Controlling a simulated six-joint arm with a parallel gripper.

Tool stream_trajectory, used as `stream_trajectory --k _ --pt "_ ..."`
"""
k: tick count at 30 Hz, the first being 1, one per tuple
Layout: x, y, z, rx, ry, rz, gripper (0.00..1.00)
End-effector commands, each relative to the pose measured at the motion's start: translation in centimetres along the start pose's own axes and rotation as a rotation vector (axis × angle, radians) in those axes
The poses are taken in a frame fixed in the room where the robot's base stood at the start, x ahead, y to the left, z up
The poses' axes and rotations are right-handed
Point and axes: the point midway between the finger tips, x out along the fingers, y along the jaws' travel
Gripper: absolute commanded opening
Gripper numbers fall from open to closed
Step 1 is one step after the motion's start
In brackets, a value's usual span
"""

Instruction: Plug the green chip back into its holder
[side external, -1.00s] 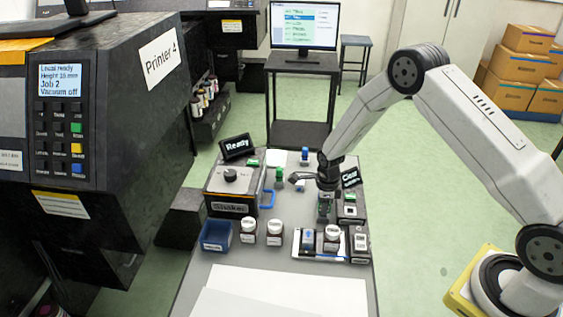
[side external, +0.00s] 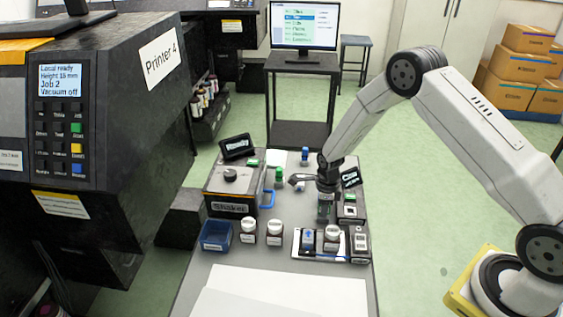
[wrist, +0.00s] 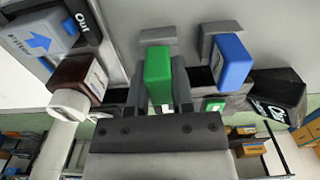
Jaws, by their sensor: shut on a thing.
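The green chip (wrist: 158,72) is an upright-looking block between my gripper's fingers in the wrist view. My gripper (wrist: 159,105) is shut on it. A grey bracket (wrist: 157,33) shows just beyond the chip; I cannot tell whether the chip touches it or is seated. A blue chip (wrist: 232,62) stands beside a similar grey bracket (wrist: 221,28) to the right. In the side view my gripper (side external: 325,212) points down over the right part of the table, and the chip in it is mostly hidden.
A brown bottle with white cap (wrist: 77,85) and a grey-and-blue block (wrist: 38,38) stand left in the wrist view. In the side view, a small device (side external: 349,212) and black sign (side external: 350,178) stand close right.

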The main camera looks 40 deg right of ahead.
Motion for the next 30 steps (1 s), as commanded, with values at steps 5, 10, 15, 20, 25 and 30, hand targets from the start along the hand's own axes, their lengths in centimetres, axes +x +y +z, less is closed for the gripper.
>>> stream_trajectory --k 5,10,15,20,25,30 --pt "0.02 -0.01 0.01 0.0 0.0 0.0 0.0" --pt "0.01 -0.02 0.01 0.0 0.0 0.0 0.0" --pt "0.03 -0.01 0.01 0.0 0.0 0.0 0.0" --pt "0.17 -0.01 0.01 0.0 0.0 0.0 0.0" --pt "0.39 -0.02 0.02 0.0 0.0 -0.001 0.0" --pt "0.55 -0.03 0.03 0.0 -0.001 -0.001 0.0"
